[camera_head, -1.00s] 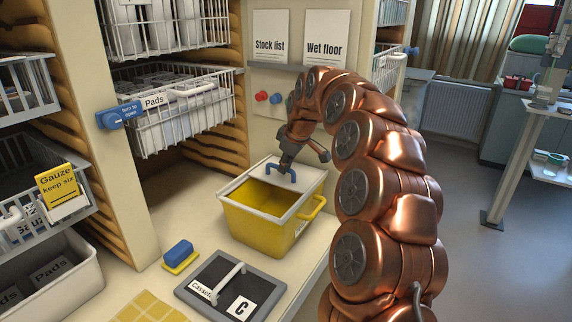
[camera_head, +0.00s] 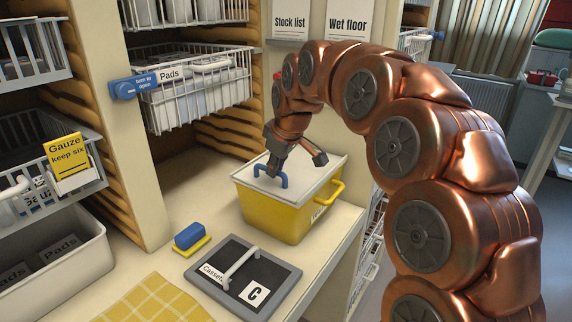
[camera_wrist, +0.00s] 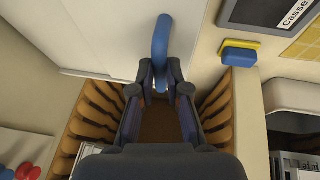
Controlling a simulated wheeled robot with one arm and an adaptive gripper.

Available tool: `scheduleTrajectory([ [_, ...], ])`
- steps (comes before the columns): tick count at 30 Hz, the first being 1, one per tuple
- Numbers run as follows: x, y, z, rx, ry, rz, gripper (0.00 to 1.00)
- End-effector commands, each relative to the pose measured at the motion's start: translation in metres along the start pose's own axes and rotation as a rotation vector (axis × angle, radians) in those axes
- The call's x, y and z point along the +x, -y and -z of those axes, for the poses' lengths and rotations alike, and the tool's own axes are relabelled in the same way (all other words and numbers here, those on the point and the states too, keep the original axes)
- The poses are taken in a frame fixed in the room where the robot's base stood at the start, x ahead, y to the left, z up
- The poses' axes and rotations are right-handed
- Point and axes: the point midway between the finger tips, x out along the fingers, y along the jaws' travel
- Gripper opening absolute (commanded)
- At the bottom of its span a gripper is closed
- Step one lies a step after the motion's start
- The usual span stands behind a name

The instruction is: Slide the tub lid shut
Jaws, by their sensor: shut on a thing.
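The yellow tub (camera_head: 270,215) stands on the pale counter. Its whitish sliding lid (camera_head: 312,172) spans the top, and no open gap into the tub shows in the head view. A blue loop handle (camera_head: 284,181) stands on the lid near its left front edge. My gripper (camera_head: 268,174) is shut on this handle. In the wrist view the fingertips (camera_wrist: 160,72) close around one end of the blue handle (camera_wrist: 162,38), above the pale lid (camera_wrist: 105,35). The fingers partly hide the handle.
A dark cassette case (camera_head: 243,277) with a pale handle lies in front of the tub. A blue and yellow block (camera_head: 190,237) sits left of it, and a yellow checked cloth (camera_head: 155,302) lies nearer. A wire basket of pads (camera_head: 200,95) juts out behind.

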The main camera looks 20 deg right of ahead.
Motion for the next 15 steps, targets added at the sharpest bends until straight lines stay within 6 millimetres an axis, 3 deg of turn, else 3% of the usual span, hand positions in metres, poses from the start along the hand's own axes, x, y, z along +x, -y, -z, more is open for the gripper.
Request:
scheduleTrajectory([
  [11, -0.0021, 0.0046, 0.0010, 0.001, -0.002, 0.000, 0.00],
  [12, -0.0020, 0.0047, 0.0009, 0.001, -0.002, 0.001, 0.18],
  [15, -0.0018, 0.0045, 0.0007, 0.001, -0.002, 0.001, 0.28],
])
